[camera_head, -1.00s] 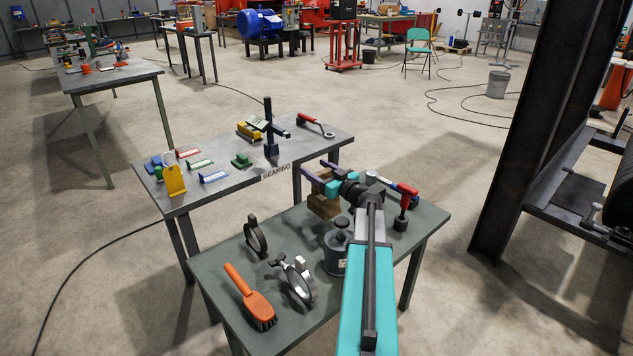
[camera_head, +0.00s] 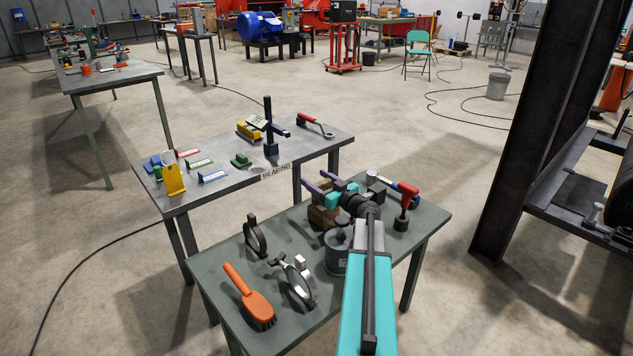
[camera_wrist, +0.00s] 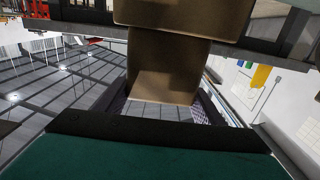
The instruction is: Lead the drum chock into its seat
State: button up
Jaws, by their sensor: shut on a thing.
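The drum chock looks like a brown block (camera_head: 323,217) with a stepped shape. My gripper (camera_head: 319,181), with purple fingers and teal finger bases, is shut on it above the near green-grey table. The wrist view shows the chock (camera_wrist: 166,70) between the fingers, with a wider brown part at the top of the picture. My arm partly covers the chock in the head view. I cannot tell whether its underside touches the table. I cannot make out its seat in either view.
A dark steel column (camera_head: 535,120) and conveyor frame stand at right.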

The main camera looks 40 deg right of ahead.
jog(key=shift+f+b, duration=0.2)
jog(key=shift+b, duration=0.25)
jog(key=o, duration=1.7)
jog(key=shift+r+p, duration=0.15)
jog(key=shift+p, duration=1.35)
jog(key=shift+s+a+b, duration=0.3)
jog(key=shift+s+b, duration=0.1)
jog(key=shift+s, duration=1.9)
jog(key=shift+s+a+b, duration=0.3)
jog(key=shift+s+b, duration=0.1)
jog(key=shift+s, duration=1.85)
jog(key=shift+s+a+b, duration=0.3)
jog(key=shift+s+b, duration=0.1)
jog(key=shift+s, duration=1.9)
